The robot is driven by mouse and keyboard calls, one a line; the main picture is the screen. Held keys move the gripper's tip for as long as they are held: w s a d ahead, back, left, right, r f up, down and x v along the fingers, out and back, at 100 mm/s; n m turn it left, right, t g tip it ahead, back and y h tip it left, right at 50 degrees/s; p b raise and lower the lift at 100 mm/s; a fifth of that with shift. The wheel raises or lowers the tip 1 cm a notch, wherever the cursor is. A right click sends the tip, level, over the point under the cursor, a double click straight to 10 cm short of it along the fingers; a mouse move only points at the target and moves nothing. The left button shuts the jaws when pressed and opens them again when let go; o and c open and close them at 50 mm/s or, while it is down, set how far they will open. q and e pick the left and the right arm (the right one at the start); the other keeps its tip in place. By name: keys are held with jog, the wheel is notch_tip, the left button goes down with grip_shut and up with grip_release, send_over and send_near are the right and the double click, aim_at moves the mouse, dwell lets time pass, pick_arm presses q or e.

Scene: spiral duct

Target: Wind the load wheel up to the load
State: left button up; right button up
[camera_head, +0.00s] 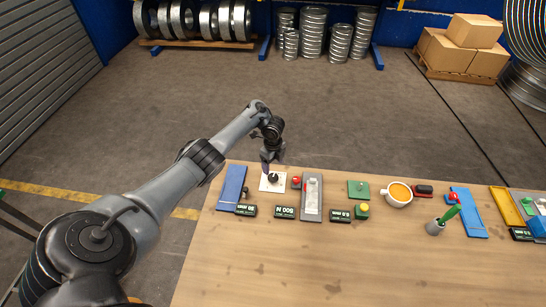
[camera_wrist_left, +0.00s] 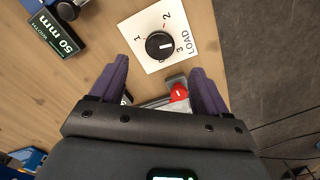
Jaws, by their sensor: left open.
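The load wheel (camera_wrist_left: 159,45) is a round black knob on a white plate (camera_wrist_left: 182,24) marked LOAD with numbers around it. A short white line on the wheel points right in the left wrist view. In the head view the wheel (camera_head: 272,177) is partly hidden by my left gripper (camera_head: 266,167), which points down over the plate. In the left wrist view my left gripper (camera_wrist_left: 160,66) is open, its purple fingers apart, with the wheel beyond the tips between them. The wheel appears untouched. A green display (camera_head: 285,212) in front of the plate reads 800 N. My right gripper is not in view.
A red knob (camera_head: 297,182) and a grey slide plate (camera_head: 312,205) stand close right of the wheel. A blue plate (camera_head: 231,187) lies left, near a width display (camera_wrist_left: 58,36) reading 50 mm. A cup (camera_head: 398,194) stands further right. The table's front is clear.

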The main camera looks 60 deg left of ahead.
pick_arm(q)
jog(key=shift+r, duration=1.4)
